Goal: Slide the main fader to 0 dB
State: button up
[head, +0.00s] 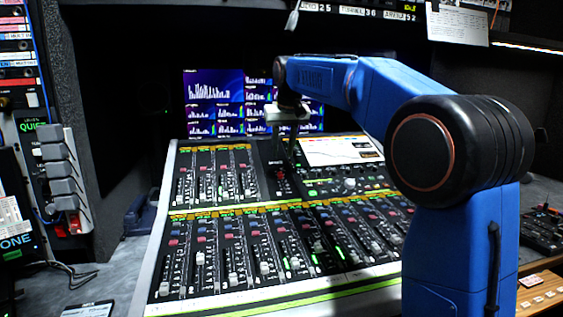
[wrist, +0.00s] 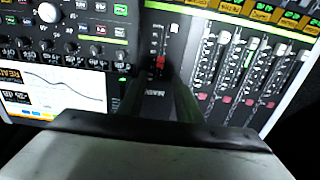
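The main fader (wrist: 160,62) has a red cap on a short dark strip marked MAIN, at the top centre of the wrist view. In the head view its red cap (head: 280,177) shows in the dark middle strip of the mixing console (head: 172,190). My gripper (head: 290,150) hangs over the upper part of this strip, pointing down. In the wrist view my gripper (wrist: 160,88) has two dark fingers spread apart, with the MAIN label visible between them. The cap lies just beyond the fingertips in that picture, and I see no grip on it. The scale marks are too small to read.
A bank of channel faders (wrist: 228,100) lies right of the main strip in the wrist view. A tilted screen (head: 340,150) and knobs lie on its other side. Monitors (head: 215,88) stand behind the console. Rows of faders fill the console's front.

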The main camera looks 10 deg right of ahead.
jog(key=v, duration=0.8)
jog(key=shift+r, duration=0.3)
jog(key=shift+s, duration=0.15)
